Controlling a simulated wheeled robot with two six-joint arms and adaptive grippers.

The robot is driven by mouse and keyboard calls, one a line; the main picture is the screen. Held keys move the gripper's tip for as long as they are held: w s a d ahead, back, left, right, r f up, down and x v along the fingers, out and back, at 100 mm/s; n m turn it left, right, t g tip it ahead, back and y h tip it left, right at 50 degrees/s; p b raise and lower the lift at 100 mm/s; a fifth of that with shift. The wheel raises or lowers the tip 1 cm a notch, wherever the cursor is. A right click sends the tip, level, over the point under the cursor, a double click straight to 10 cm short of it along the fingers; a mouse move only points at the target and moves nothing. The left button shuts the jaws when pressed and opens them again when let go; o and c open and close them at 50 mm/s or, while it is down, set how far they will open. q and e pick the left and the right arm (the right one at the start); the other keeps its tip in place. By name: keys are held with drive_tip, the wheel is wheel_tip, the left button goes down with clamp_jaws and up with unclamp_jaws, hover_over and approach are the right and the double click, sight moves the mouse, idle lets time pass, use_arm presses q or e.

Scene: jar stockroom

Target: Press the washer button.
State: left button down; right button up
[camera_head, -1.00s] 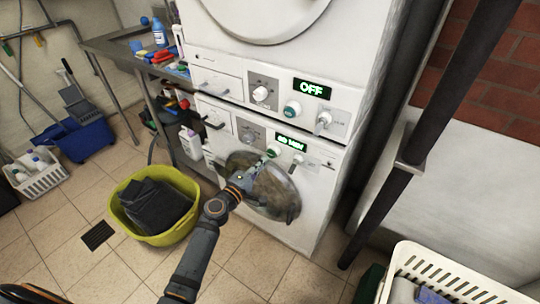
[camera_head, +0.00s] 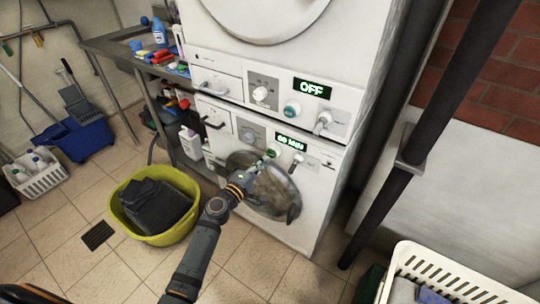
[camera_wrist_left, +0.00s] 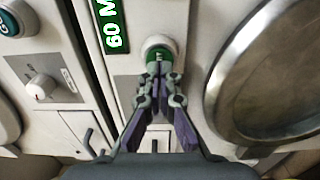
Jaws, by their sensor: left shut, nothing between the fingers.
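The washer (camera_head: 318,205) is the lower white machine, with a round door and a lit green display (camera_head: 291,141) that seems to read 60 MIN. Its round washer button (camera_head: 273,151), with a green ring, is below the display's left end. In the left wrist view the button (camera_wrist_left: 159,48) is just beyond my fingertips, which cover its lower part. My left gripper (camera_head: 266,157) is shut and empty, its tips at or very close to the button; I cannot tell if they touch. The left gripper also shows in the wrist view (camera_wrist_left: 160,78). My right gripper is not in view.
A second white machine (camera_head: 290,60) with an OFF display is stacked above. A yellow-green tub (camera_head: 127,212) with dark cloth stands on the floor at left. A white basket (camera_head: 455,275) is at lower right. A dark pipe (camera_head: 440,110) runs down at right.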

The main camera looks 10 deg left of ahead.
use_arm(q)
drive_tip(key=shift+x, duration=0.95)
drive_tip(key=b+v, duration=0.1)
drive_tip(key=v, duration=0.8)
drive_tip(key=shift+b, duration=0.3)
idle(0.5)
